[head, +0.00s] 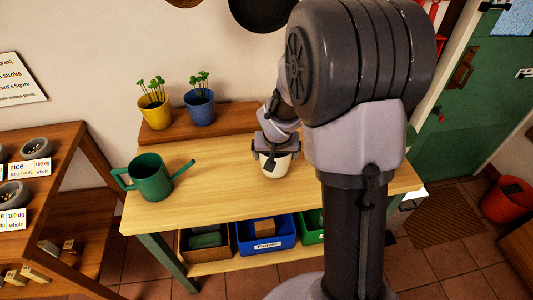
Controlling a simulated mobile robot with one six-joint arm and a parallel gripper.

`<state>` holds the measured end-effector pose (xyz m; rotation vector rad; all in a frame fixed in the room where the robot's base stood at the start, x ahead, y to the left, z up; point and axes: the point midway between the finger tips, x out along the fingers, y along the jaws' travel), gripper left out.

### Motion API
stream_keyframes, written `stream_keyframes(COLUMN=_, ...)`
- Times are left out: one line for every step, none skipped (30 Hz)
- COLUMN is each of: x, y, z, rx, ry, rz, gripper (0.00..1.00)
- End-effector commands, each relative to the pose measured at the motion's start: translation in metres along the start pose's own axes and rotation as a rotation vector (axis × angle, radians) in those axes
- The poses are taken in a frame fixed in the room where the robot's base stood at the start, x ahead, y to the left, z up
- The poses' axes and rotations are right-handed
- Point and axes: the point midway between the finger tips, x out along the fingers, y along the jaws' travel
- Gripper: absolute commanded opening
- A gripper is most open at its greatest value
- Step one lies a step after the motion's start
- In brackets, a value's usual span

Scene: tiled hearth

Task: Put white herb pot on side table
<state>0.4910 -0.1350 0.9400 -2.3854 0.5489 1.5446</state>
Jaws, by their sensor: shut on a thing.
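The white herb pot (274,168) is upright in the head view, over the right-middle of a light wooden table (225,195) with green legs. My gripper (273,153) points down and is shut on the pot's upper part, hiding its rim and any plant. I cannot tell whether the pot's base touches the tabletop or is slightly above it. I cannot tell whether this table is the side table.
A green watering can (150,177) stands on the table's left, spout towards the pot. Yellow (155,114) and blue (200,109) herb pots stand on a raised board behind. Bins, including a blue one (266,235), sit below. My arm hides the table's right part.

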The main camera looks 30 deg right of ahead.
Motion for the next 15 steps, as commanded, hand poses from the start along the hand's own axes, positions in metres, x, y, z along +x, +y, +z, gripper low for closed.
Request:
stream_keyframes(x=0.0146, y=0.0029, z=0.0094, rx=0.000, ry=-0.001, rz=0.000, gripper=0.18)
stream_keyframes(x=0.0194, y=0.0047, z=0.0130, rx=-0.001, ry=-0.001, rz=0.001, gripper=0.18)
stream_keyframes(x=0.0228, y=0.0064, z=0.0158, rx=-0.001, ry=-0.001, rz=0.001, gripper=0.18)
stream_keyframes(x=0.0228, y=0.0068, z=0.0162, rx=-0.001, ry=0.000, rz=0.000, gripper=0.18)
stream_keyframes(x=0.0215, y=0.0068, z=0.0156, rx=-0.001, ry=0.001, rz=0.000, gripper=0.18)
stream_keyframes(x=0.0198, y=0.0065, z=0.0147, rx=-0.001, ry=0.001, rz=0.000, gripper=0.18)
stream_keyframes(x=0.0193, y=0.0065, z=0.0145, rx=-0.001, ry=0.001, rz=0.000, gripper=0.18)
stream_keyframes(x=0.0190, y=0.0065, z=0.0144, rx=-0.001, ry=0.001, rz=0.000, gripper=0.18)
stream_keyframes(x=0.0189, y=0.0064, z=0.0144, rx=-0.001, ry=0.001, rz=0.000, gripper=0.18)
stream_keyframes(x=0.0193, y=0.0064, z=0.0145, rx=-0.001, ry=0.001, rz=0.000, gripper=0.18)
stream_keyframes(x=0.0201, y=0.0064, z=0.0148, rx=-0.001, ry=0.001, rz=0.000, gripper=0.18)
stream_keyframes(x=0.0214, y=0.0064, z=0.0154, rx=-0.001, ry=0.001, rz=0.000, gripper=0.18)
stream_keyframes(x=0.0222, y=0.0063, z=0.0158, rx=-0.001, ry=0.001, rz=0.000, gripper=0.18)
stream_keyframes(x=0.0229, y=0.0063, z=0.0160, rx=-0.001, ry=0.001, rz=0.000, gripper=0.18)
stream_keyframes(x=0.0228, y=0.0064, z=0.0165, rx=-0.001, ry=-0.001, rz=0.000, gripper=0.94)
